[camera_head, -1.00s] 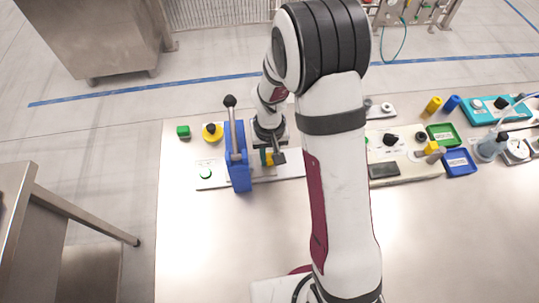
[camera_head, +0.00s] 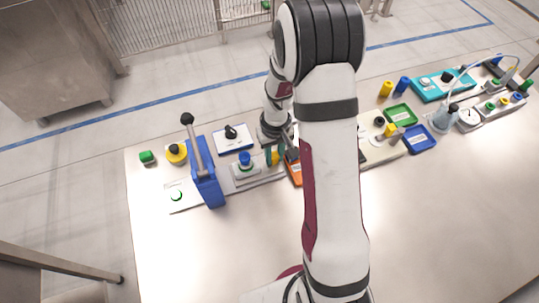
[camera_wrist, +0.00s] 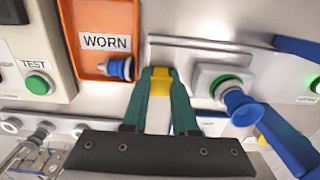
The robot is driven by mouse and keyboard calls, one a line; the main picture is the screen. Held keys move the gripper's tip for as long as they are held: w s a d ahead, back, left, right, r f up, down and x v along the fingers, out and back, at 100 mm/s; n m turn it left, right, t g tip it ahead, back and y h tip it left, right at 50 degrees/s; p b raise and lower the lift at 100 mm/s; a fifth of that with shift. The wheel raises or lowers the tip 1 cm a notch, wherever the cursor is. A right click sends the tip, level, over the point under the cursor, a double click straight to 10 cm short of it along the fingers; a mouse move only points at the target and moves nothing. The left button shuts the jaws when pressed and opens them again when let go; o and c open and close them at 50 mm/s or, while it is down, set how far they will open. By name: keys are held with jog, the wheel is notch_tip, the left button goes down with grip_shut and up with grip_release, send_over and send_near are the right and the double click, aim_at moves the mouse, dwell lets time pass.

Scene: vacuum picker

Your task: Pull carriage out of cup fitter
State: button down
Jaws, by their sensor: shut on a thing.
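The cup fitter (camera_head: 206,185) is a blue upright frame with a black-knobbed lever, at the left of the bench in the head view; its blue side also shows at the right of the wrist view (camera_wrist: 290,143). The carriage (camera_head: 247,174) is a light block on a rail to the right of the fitter, outside its frame. A blue cup (camera_head: 245,159) stands on it; in the wrist view the cup (camera_wrist: 240,108) sits by a green ring. My gripper (camera_wrist: 160,80) has green fingers, shut on the yellow handle (camera_wrist: 160,84) at the carriage's outer end.
An orange WORN tray (camera_wrist: 106,35) holding a blue cup lies just left of my fingers in the wrist view. A tester with a green TEST button (camera_wrist: 39,83) is beyond it. A white panel with a black knob (camera_head: 232,133) lies behind the carriage. The front bench is clear.

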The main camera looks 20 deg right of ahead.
jog(key=c, duration=0.7)
grip_release()
jog(key=shift+d, duration=0.15)
notch_tip(320, 180, up, 16)
jog(key=shift+f, duration=0.1)
jog(key=s+a+r+m, duration=0.1)
jog(key=s+a+m, duration=0.1)
jog(key=s, duration=0.5)
jog(key=s+a+r+m+y, duration=0.1)
jog(key=s+a, duration=0.3)
jog(key=s, duration=0.4)
jog(key=s+a+r+m, duration=0.1)
jog(key=s+a+m, duration=0.1)
jog(key=s, duration=0.5)
jog(key=shift+s+a+r+m+y, duration=0.15)
jog(key=shift+s+a+y, duration=0.05)
jog(key=shift+a, duration=0.25)
jog(key=shift+s+a+r+m+y, duration=0.1)
jog(key=shift+s+a+m+y, duration=0.1)
jog(key=shift+a, duration=0.2)
